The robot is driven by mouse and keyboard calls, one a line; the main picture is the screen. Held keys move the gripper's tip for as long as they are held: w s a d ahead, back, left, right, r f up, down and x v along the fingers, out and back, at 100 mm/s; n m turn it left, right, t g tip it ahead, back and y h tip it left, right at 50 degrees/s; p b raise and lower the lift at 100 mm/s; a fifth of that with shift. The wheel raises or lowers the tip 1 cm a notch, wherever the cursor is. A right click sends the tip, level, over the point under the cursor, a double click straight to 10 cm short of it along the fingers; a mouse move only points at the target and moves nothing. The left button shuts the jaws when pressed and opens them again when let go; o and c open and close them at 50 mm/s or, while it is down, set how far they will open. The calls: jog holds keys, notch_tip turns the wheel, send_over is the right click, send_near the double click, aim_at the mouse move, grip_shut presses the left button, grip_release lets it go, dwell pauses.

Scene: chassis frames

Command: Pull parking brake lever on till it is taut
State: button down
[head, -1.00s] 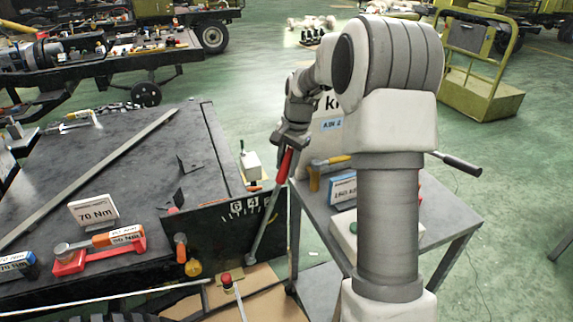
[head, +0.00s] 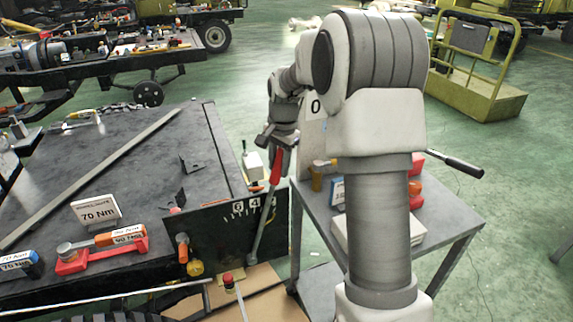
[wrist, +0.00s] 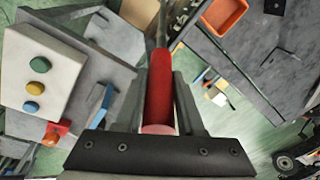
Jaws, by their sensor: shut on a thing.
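The parking brake lever has a red grip (head: 276,168) and a grey shaft (head: 262,222). It rises from beside a dark plate with a white numbered scale (head: 240,208), tilted slightly to the right. My gripper (head: 279,157) is at the upper part of the red grip, seen from behind my arm. In the wrist view the red grip (wrist: 159,88) lies between the two fingers of my gripper (wrist: 160,84), which are closed around it.
A dark bench (head: 110,190) with a 70 Nm sign (head: 96,211) and a red-orange tool (head: 100,250) is on the left. A grey side table (head: 445,212) with boxes stands right, partly behind my arm. Green floor (head: 520,220) is clear at far right.

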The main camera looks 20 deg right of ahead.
jog(key=shift+a+r, duration=0.15)
jog(key=shift+a, duration=0.45)
jog(key=c, duration=0.5)
grip_release()
jog(key=s+r, duration=0.1)
jog(key=r, duration=0.4)
jog(key=s+r+p, duration=0.1)
jog(key=r, duration=0.5)
jog(key=r+p, duration=0.1)
jog(key=r, duration=0.5)
jog(key=shift+s+r, duration=0.15)
jog(key=shift+s, duration=0.25)
